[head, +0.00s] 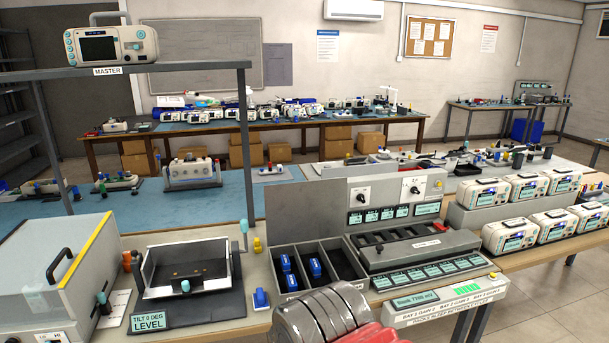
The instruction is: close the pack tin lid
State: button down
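The pack tin (305,290) is a dark open box on the bench, just right of the picture's middle-bottom, divided into compartments. Its lid (306,213) appears to be the plain grey panel standing upright along the tin's back edge, so the tin is open. Blue packs (287,264) sit in the left compartment, and a blue pack (315,268) sits in the middle one. The right compartment looks empty. Part of my arm, grey and red, shows at the bottom and hides the tin's front right corner. My gripper's fingertips do not show.
A charger unit (428,247) with a sloped front stands close right of the tin. A small blue item (261,299) stands on the bench left of the tin. Further left are an open cradle (189,292) and a large case (52,263) with a black handle.

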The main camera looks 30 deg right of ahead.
aim_at(303, 211)
jog(key=u, duration=0.05)
jog(key=i, duration=1.35)
jog(key=u, duration=0.05)
